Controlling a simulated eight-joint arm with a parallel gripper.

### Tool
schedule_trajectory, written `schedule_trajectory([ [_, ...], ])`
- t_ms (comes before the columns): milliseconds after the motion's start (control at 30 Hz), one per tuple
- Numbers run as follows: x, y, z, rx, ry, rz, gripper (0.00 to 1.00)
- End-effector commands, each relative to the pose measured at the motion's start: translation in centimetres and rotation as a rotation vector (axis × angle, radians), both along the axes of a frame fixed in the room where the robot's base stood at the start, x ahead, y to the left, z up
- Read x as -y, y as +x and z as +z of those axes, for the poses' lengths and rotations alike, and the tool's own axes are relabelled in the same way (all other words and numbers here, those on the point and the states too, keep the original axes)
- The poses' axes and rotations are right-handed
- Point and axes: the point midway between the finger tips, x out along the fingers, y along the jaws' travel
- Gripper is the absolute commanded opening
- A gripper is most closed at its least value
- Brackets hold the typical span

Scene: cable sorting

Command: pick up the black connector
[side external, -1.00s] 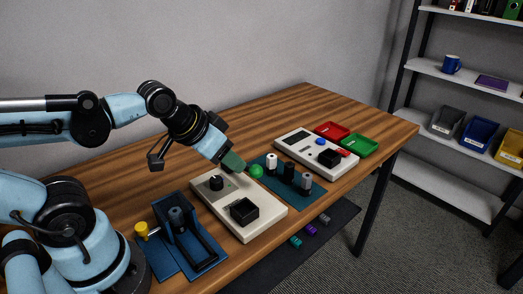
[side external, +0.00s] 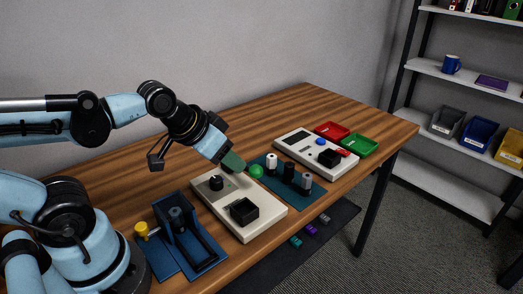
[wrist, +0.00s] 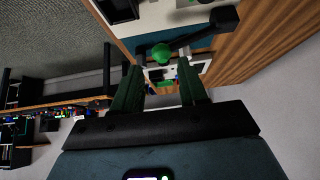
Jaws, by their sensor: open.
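The black connector (side external: 289,172) stands upright on a teal mat (side external: 271,187). It is between a white connector (side external: 271,162) and a grey connector (side external: 306,183). My gripper (side external: 235,163) is above the mat's left edge, left of the black connector and apart from it. A green ball (side external: 256,171) is just beside the fingertips. In the wrist view my green fingers (wrist: 161,70) are spread with nothing held, and the green ball (wrist: 161,53) shows beyond the gap between them. I cannot pick out the black connector for sure in the wrist view.
A beige panel (side external: 210,205) with a black knob and black block lies left of the mat. Another beige device (side external: 290,143), a red tray (side external: 332,127) and a green tray (side external: 376,148) are to the right. A blue fixture (side external: 182,245) is at front left. The back of the wooden table is clear.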

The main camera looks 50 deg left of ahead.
Motion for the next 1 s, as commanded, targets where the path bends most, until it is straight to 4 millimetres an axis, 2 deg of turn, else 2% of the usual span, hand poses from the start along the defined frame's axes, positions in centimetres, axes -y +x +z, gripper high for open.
schedule_trajectory([
  [333, 0.0, 0.1, 0.1, -0.002, -0.001, 0.001, 0.43],
  [467, 0.0, 0.8, 0.7, -0.029, -0.009, 0.012, 0.43],
  [733, 0.2, 5.1, 3.0, -0.175, -0.046, 0.073, 0.43],
  [1000, 0.4, 10.2, 3.4, -0.334, -0.076, 0.149, 0.43],
])
